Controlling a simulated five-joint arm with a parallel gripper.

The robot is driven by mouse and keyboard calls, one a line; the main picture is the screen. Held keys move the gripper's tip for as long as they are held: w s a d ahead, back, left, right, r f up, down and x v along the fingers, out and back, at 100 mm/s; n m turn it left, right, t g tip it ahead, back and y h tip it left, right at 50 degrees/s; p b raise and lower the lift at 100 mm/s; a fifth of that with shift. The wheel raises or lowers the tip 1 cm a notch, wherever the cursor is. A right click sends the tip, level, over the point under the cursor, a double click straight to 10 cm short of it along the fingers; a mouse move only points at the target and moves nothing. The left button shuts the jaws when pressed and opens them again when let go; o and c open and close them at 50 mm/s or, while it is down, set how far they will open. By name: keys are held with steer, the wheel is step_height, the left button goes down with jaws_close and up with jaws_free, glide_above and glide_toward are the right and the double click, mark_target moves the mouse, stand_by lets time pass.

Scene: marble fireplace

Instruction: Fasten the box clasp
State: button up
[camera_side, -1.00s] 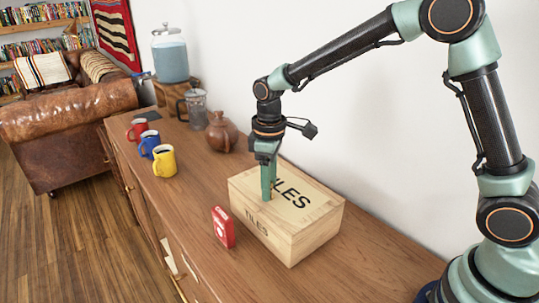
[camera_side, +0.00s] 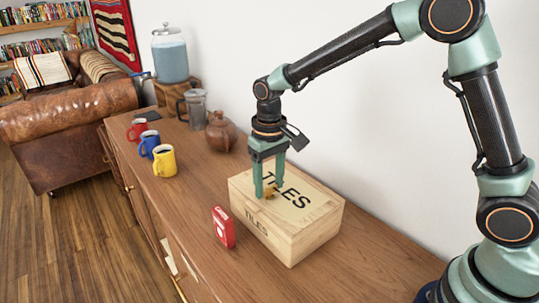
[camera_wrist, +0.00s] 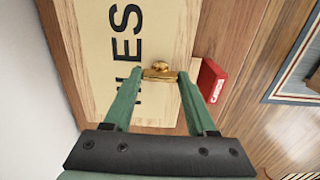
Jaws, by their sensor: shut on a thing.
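The wooden box (camera_side: 300,238), marked TILES, stands on the sideboard with its lid down. Its small brass clasp (camera_wrist: 160,67) is at the lid's edge, and it shows as a small gold spot in the side view (camera_side: 270,191). My gripper (camera_wrist: 160,75) points down over that edge, its two green fingers on either side of the clasp, shut on it. In the side view my gripper (camera_side: 269,194) is at the box's front top edge. The fingers partly cover the clasp, and I cannot tell whether it is fastened.
A red card box (camera_side: 223,227) stands close in front of the wooden box. Red (camera_side: 138,130), blue (camera_side: 150,144) and yellow (camera_side: 164,161) mugs, a brown jug (camera_side: 221,132), a press pot (camera_side: 195,109) and a glass dispenser (camera_side: 171,57) stand farther left. The wall is behind.

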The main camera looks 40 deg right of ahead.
mark_target(269, 187)
stand_by(0.4)
steer(key=o, duration=1.4)
steer(key=shift+r, duration=0.1)
step_height(269, 187, up, 12)
steer(key=shift+f, duration=0.1)
steer(key=s+d+t, duration=0.2)
steer(key=s+d, duration=0.1)
steer(key=s, duration=0.1)
steer(key=s+d+t, duration=0.1)
steer(key=s+d, duration=0.2)
steer(key=s, duration=0.2)
steer(key=s+d+t, duration=0.2)
steer(key=s+d, duration=0.1)
steer(key=s, duration=0.2)
steer(key=shift+s+d+r+t, duration=0.25)
steer(key=shift+d+r+t, duration=0.05)
steer(key=shift+d+r, duration=0.1)
